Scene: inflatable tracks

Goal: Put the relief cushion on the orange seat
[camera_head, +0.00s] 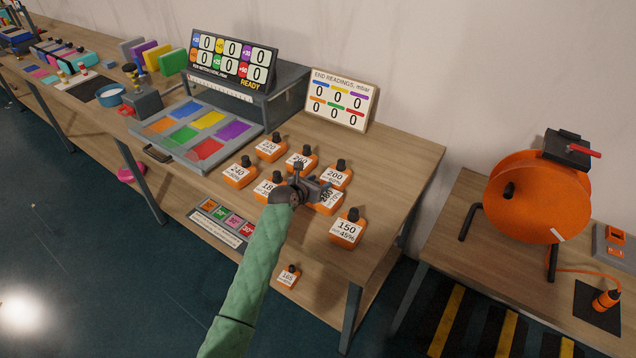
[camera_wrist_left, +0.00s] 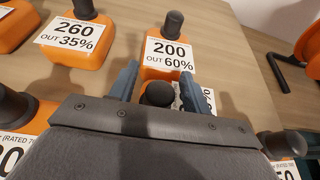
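Several orange cushions with black knobs and white number labels stand on the wooden bench; in the head view they include 150 (camera_head: 347,229), 200 (camera_head: 338,176), 180 (camera_head: 269,187) and 240 (camera_head: 240,173). Which one is the relief cushion I cannot tell. My left gripper (camera_head: 318,187) is over a cushion (camera_head: 328,202) whose label is partly hidden. In the left wrist view its fingers are apart, with that cushion's black knob (camera_wrist_left: 158,94) between them; I see no clear grip. The orange seat (camera_head: 160,125) is a flat patch on the grey tray (camera_head: 185,159). My right gripper is out of view.
Other cushions crowd close around the gripper. A display marked READY (camera_head: 230,58) and an end-readings board (camera_head: 341,100) stand behind. Another cushion (camera_head: 289,276) is on the lower shelf. An orange reel (camera_head: 530,200) stands on the right table, across a gap.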

